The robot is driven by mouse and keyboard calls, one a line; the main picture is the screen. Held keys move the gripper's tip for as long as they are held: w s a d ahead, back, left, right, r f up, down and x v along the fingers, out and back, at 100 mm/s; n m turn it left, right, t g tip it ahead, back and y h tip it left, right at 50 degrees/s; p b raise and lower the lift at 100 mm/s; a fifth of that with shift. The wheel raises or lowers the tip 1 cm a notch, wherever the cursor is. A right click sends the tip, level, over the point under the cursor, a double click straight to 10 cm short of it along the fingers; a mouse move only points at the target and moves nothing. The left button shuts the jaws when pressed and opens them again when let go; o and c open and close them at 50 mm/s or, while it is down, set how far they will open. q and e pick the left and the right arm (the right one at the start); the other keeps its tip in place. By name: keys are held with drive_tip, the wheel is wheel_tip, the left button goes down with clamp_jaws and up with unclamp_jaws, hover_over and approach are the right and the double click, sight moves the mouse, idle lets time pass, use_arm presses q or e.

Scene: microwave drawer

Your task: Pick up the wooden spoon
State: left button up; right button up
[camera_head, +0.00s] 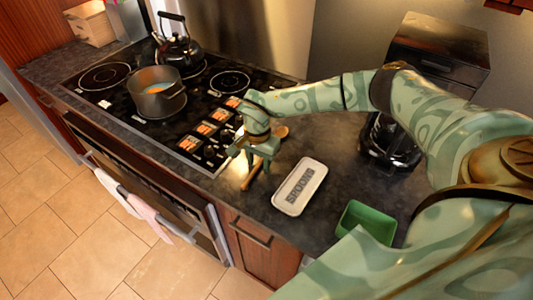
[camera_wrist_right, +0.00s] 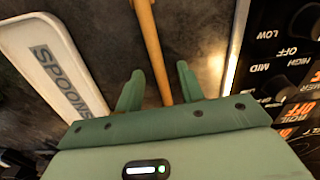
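The wooden spoon (camera_head: 251,178) lies on the dark counter between the stove's controls and the white spoon rest. Its rounded end (camera_head: 281,131) shows just past my right gripper. My right gripper (camera_head: 256,162) points down over the handle and hides its middle. In the right wrist view the handle (camera_wrist_right: 151,45) runs between the two green fingers (camera_wrist_right: 160,82). The fingers are open, with a gap on each side of the handle. My left gripper is in neither view.
The white spoon rest marked "SPOONS" (camera_head: 300,187) lies right of the spoon, with a green container (camera_head: 366,222) beyond it. A black coffee maker (camera_head: 389,143) stands further right. The stove controls (camera_head: 205,143) are close on the left. A pot (camera_head: 157,99) and kettle (camera_head: 180,50) stand on the stove.

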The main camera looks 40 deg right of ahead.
clamp_jaws()
